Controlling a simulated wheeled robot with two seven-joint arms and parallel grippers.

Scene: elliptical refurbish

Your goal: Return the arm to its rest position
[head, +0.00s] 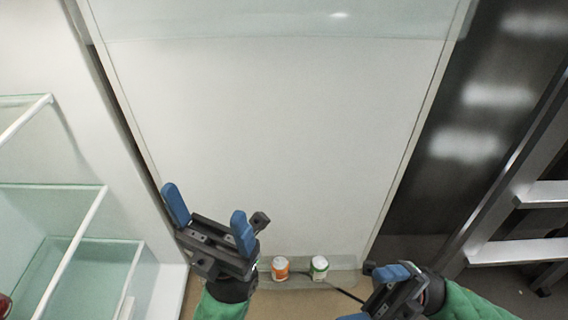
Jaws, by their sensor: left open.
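My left gripper (207,210) is at the lower left of centre, on an arm with a green sleeve that comes up from the bottom edge. Its two blue fingers stand well apart with nothing between them, in front of the white panel. My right gripper (393,280) is low at the right of centre, on another green-sleeved arm. Its blue fingertips show only in part, and I cannot tell how far apart they are.
An orange-and-white bottle (280,268) and a green-and-white bottle (320,267) stand at the foot of the white panel (270,130), between my grippers. An open fridge-like cabinet with glass shelves (75,215) is at left. A metal ladder (520,175) stands at right.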

